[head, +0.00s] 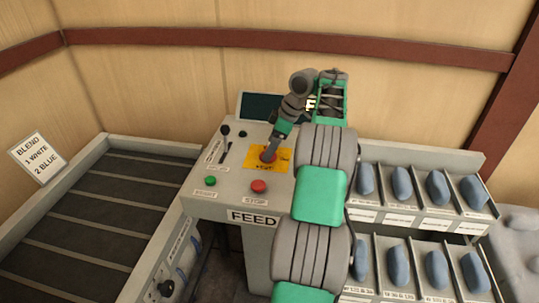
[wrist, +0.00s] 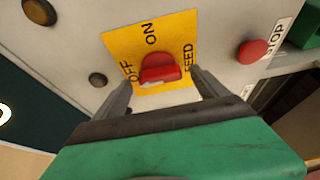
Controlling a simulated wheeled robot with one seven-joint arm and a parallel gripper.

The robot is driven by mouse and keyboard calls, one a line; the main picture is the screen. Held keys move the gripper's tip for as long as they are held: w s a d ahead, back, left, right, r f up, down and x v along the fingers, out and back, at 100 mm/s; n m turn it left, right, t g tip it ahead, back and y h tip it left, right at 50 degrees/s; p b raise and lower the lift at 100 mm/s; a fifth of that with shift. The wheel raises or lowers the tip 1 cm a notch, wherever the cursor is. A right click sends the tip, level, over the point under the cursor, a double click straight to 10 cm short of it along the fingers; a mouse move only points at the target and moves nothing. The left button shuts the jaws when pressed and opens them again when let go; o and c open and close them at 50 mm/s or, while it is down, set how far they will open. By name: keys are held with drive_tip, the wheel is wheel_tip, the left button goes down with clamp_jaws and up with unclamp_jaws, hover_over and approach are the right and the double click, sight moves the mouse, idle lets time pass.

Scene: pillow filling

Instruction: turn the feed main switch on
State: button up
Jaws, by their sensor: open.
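The feed main switch is a red rotary knob (wrist: 160,70) on a yellow plate (wrist: 118,40) marked ON, OFF and FEED. In the wrist view its raised bar lies crosswise, with one end toward OFF; ON is at the top of the plate. In the head view the knob (head: 268,157) is partly hidden by my gripper (head: 271,149), which points down at it. My gripper (wrist: 160,80) is open, with one finger on each side of the knob. I cannot tell whether the fingers touch it.
A dark screen (head: 258,107) stands behind. A conveyor (head: 85,215) is at left. Bins of blue pillows (head: 402,183) are at right.

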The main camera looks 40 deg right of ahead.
drive_tip(key=shift+w+a+f, duration=0.15)
drive_tip(key=shift+w+f, duration=0.05)
drive_tip(key=shift+f, duration=0.45)
drive_tip(key=shift+c, duration=0.4)
drive_tip(key=c, duration=1.3)
